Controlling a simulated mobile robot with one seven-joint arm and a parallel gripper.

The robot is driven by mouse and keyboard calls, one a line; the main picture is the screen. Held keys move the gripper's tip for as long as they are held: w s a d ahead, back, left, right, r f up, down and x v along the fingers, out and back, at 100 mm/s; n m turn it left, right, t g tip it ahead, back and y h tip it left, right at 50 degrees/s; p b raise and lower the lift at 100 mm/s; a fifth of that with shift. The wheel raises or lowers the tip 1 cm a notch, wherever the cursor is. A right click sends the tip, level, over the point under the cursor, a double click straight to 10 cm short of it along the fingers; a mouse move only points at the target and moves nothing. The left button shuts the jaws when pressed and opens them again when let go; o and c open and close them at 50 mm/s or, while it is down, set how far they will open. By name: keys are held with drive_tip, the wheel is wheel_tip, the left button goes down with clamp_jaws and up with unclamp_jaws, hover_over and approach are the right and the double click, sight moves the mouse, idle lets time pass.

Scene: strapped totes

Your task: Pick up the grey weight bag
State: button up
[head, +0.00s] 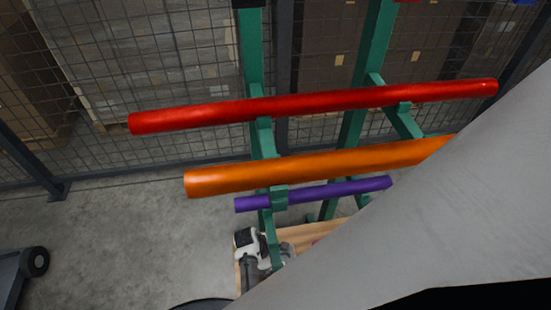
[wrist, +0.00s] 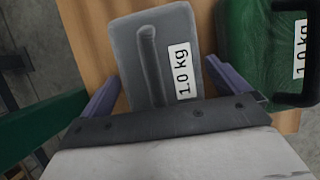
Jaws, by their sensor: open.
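The grey weight bag (wrist: 140,50) lies on a wooden board in the wrist view. It has a raised handle strip along its middle and a white "1.0 kg" label. My gripper (wrist: 165,88) is open, with one purple-grey finger on each side of the bag's near end. I cannot tell whether the fingers touch it. The bag's near end is hidden behind the gripper body. In the head view, my wrist shows low in the middle by the board, and I cannot make out the bag clearly there.
A green 1.0 kg bag (wrist: 262,55) lies close to the right finger. The wooden board (head: 305,236) sits by a green rack (head: 262,140) holding red (head: 320,103), orange (head: 320,170) and purple (head: 320,193) rolls above. A mesh fence stands behind.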

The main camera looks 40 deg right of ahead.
drive_tip(key=c, duration=1.3)
drive_tip(key=shift+r, duration=0.1)
drive_tip(key=shift+c, duration=1)
drive_tip(key=shift+w+r, duration=0.1)
drive_tip(key=shift+r, duration=0.05)
